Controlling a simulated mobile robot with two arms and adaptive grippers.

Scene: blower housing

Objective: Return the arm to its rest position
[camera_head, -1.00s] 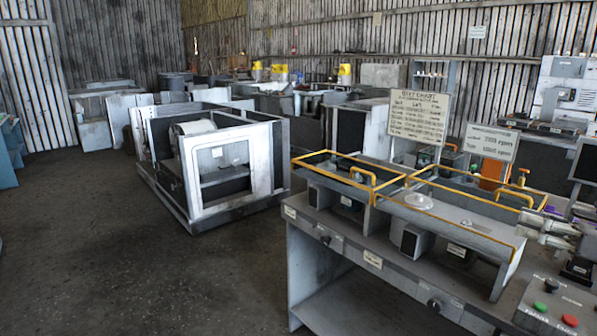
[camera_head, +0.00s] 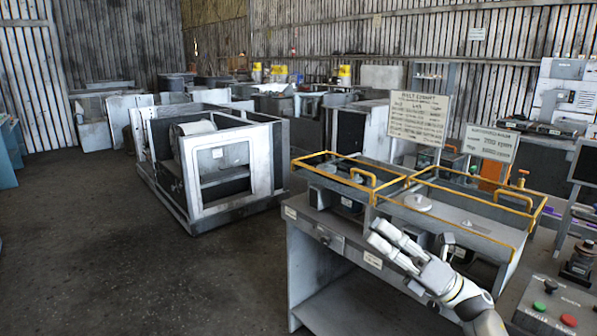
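My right gripper (camera_head: 375,232) is light grey and shows in the head view in front of the workbench (camera_head: 345,248). Its arm, white with a yellowish band, comes in from the lower right. The two fingers point up and left with a gap between them, and nothing is held. They overlap the bench's front edge in the picture; I cannot tell how far they are from it. My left gripper is out of view.
Yellow-railed trays (camera_head: 480,239) stand on the bench, with a grey disc (camera_head: 418,203) in one. Signs stand behind. A button panel (camera_head: 560,306) is at lower right. A large white-framed housing (camera_head: 219,160) stands at centre left. The floor at left is clear.

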